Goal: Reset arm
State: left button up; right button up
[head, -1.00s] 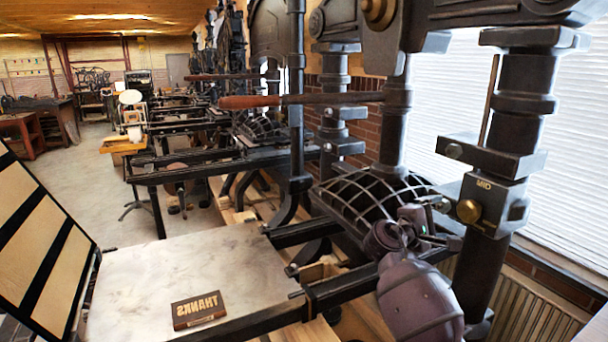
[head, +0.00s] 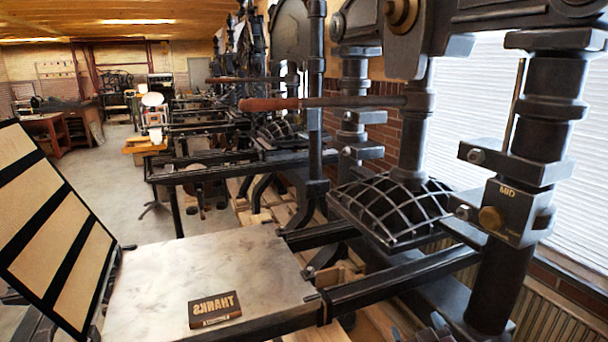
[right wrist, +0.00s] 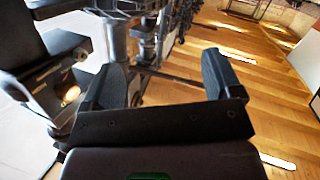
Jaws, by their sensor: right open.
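My right gripper (right wrist: 163,82) shows in the right wrist view with its two dark fingers wide apart and nothing held between them. In the head view only a small dark piece of what seems to be my right arm (head: 438,328) shows at the bottom edge, in front of the nearest hand press. That press has a dark column (head: 535,150) with a brass knob marked MID (head: 492,220), a ribbed platen (head: 390,207) and a long wooden-handled bar (head: 270,104). My left gripper is out of view.
A pale stone bed (head: 165,268) on rails carries a type block reading THANKS in mirror writing (head: 215,309). A tilted framed panel (head: 50,220) stands at its left. More presses line the right wall behind. The floor (head: 95,190) at left is open.

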jog(key=s+d+f+m+g, duration=0.1)
jog(key=s+d+f+g, duration=0.1)
jog(key=s+f, duration=0.6)
jog(key=s+d+f+m+g, duration=0.2)
jog(key=s+f, duration=0.7)
jog(key=s, duration=0.7)
jog(key=shift+s+f+g+h, duration=0.15)
jog(key=shift+s+g+h, duration=0.15)
jog(key=shift+g+h, duration=0.1)
